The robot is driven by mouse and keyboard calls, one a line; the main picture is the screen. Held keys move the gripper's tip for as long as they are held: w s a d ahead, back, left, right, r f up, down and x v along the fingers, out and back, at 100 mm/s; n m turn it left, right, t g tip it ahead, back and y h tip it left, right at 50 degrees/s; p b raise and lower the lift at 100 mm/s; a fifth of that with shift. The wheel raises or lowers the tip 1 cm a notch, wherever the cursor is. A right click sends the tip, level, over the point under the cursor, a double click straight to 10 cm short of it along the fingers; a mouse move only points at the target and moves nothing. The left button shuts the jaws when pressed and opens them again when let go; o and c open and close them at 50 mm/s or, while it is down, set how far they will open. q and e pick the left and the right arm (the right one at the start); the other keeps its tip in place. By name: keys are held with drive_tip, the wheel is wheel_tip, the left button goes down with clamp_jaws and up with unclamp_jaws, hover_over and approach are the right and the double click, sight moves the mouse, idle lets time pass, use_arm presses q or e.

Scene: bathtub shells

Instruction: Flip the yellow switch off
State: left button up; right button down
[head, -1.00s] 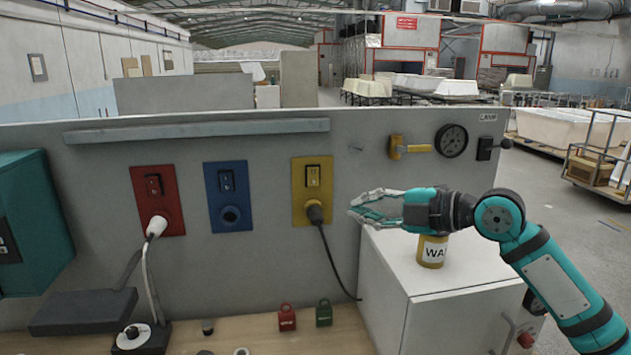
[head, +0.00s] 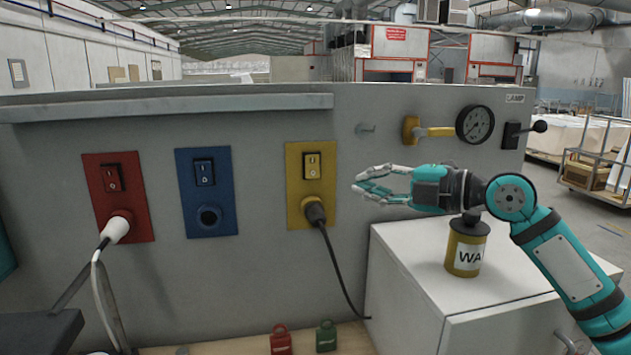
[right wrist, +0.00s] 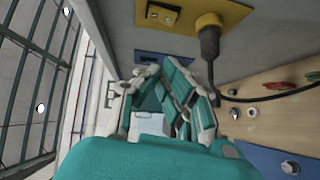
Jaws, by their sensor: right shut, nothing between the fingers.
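My right gripper (head: 362,181) is just right of the plate in the head view, pointing left, shut and empty. It appears apart from the switch. In the right wrist view the yellow plate (right wrist: 228,14) and its rocker (right wrist: 161,13) are at the top, beyond the fingers (right wrist: 160,75). Which way the rocker is set is hard to tell. My left gripper is not in view.
Red (head: 139,190) and blue (head: 222,219) switch plates are left of the yellow one. A black cable (head: 338,275) hangs from the yellow socket. A yellow can (head: 467,247) stands on a white cabinet (head: 420,250) below my right arm. A yellow-handled valve (head: 430,131) and a gauge (head: 474,124) are upper right.

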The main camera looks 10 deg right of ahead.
sight(313, 167)
drive_tip(key=p+x, duration=0.2)
drive_tip(key=x, duration=0.1)
drive_tip(key=p+x, duration=0.2)
drive_tip(key=x, duration=0.1)
drive_tip(key=r+p+x, duration=0.1)
drive_tip(key=x, duration=0.3)
drive_tip(key=shift+a+p, duration=0.2)
drive_tip(key=shift+p, duration=0.2)
drive_tip(key=shift+w+d+f+p, duration=0.15)
drive_tip(key=shift+w+p, duration=0.15)
drive_tip(key=shift+w, duration=0.25)
drive_tip(key=shift+w+a+f+p, duration=0.15)
drive_tip(key=shift+w+p, duration=0.1)
drive_tip(key=shift+w, duration=0.35)
drive_tip(key=shift+w+d+f, duration=0.25)
drive_tip(key=shift+w, duration=0.35)
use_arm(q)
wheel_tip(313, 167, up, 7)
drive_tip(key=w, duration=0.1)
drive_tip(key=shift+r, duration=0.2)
use_arm(e)
drive_tip(key=shift+a, duration=0.1)
